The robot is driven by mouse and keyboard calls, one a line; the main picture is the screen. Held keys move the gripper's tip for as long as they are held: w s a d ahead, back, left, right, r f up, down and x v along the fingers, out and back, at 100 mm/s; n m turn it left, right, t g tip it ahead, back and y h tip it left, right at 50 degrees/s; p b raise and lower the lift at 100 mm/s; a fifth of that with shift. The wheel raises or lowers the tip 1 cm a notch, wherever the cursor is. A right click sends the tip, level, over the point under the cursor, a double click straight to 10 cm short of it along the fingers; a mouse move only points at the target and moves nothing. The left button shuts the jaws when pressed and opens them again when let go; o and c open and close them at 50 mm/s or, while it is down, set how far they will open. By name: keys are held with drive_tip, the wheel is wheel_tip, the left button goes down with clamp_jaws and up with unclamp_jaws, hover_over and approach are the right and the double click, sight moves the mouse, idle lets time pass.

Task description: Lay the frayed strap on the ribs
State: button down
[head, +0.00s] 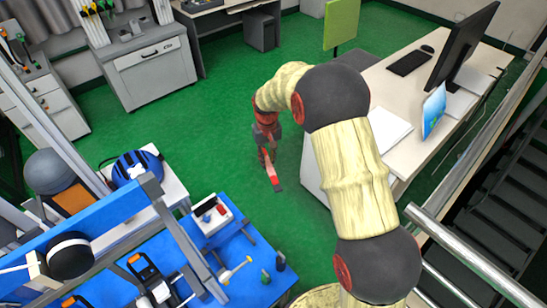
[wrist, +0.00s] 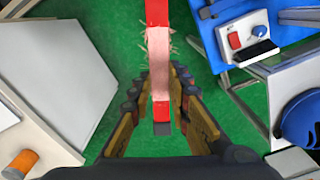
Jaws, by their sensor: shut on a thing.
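The frayed strap is red with a pale pink, fraying middle; it hangs from my gripper in the head view (head: 273,178) and extends away from my gripper in the wrist view (wrist: 158,50). My gripper (head: 265,143) is shut on one end of it, above the green floor. In the wrist view the dark and yellow fingers of my gripper (wrist: 161,105) flank the strap's near red end. I cannot make out the ribs in either view.
A blue bench (head: 240,262) with tools and a small red-and-white box (head: 211,214) stands at lower left. A white desk (head: 395,90) with a monitor (head: 462,45) is close on the right. A metal railing (head: 470,258) borders stairs. Green floor lies clear between.

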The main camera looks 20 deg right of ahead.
drive_tip(key=s+a+f+n+b, duration=0.2)
drive_tip(key=s+a+f+n, duration=0.15)
drive_tip(key=a, duration=0.35)
drive_tip(key=s+a+f+n+b, duration=0.25)
drive_tip(key=s+a, duration=0.25)
drive_tip(key=a, duration=0.3)
drive_tip(key=s+a+f+n+b, duration=0.2)
drive_tip(key=s+a+f+n, duration=0.3)
drive_tip(key=s+f+n, duration=0.5)
drive_tip(key=shift+s+n+b, duration=0.35)
drive_tip(key=shift+s+n, duration=0.5)
drive_tip(key=shift+n, duration=2.45)
drive_tip(key=shift+f, duration=0.2)
drive_tip(key=shift+f+b, duration=3.05)
drive_tip(key=shift+f, duration=1.15)
drive_tip(key=c, duration=1.6)
unclamp_jaws()
